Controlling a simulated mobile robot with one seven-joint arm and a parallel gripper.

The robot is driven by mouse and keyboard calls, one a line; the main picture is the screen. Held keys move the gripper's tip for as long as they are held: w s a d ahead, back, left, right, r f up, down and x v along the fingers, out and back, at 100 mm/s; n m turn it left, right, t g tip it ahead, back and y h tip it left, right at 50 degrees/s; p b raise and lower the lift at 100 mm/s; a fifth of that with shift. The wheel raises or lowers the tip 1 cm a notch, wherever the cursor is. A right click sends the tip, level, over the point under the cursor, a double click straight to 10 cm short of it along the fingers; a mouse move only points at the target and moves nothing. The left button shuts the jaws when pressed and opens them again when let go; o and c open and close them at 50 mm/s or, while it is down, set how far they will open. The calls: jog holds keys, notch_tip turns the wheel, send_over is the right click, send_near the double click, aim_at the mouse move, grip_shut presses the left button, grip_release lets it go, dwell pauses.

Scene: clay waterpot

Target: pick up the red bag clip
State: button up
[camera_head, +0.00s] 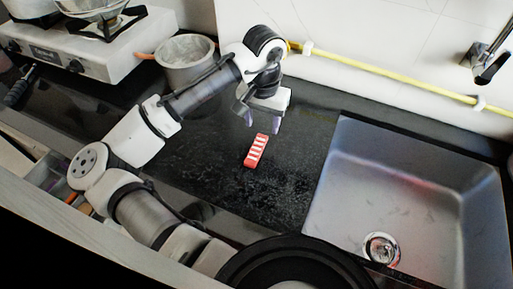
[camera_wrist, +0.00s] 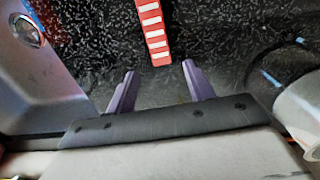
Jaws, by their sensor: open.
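The red bag clip (camera_head: 256,150) lies on the black countertop, left of the sink. It is a narrow red bar with several white stripes. In the wrist view the clip (camera_wrist: 153,30) shows at the top middle, running out of the top edge. My gripper (camera_head: 263,122) is above the counter at the clip's far end. In the wrist view my gripper (camera_wrist: 158,80) is open, its two purple fingers apart with nothing between them. The clip's near end in that view lies just beyond the fingertips, roughly in line with the gap.
A metal sink (camera_head: 325,190) with a drain is to the right, with a faucet (camera_head: 487,62) above it. A metal pot (camera_head: 186,58) and a white gas stove (camera_head: 95,50) stand at the back left. A black round pan (camera_head: 295,265) is at the front. A yellow pipe (camera_head: 390,74) runs along the wall.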

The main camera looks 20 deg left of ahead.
jog(key=f, duration=0.2)
jog(key=s+f+p, duration=0.1)
jog(key=f, duration=0.1)
jog(key=shift+s+f, duration=0.1)
jog(key=shift+f, duration=0.65)
jog(key=c, duration=1)
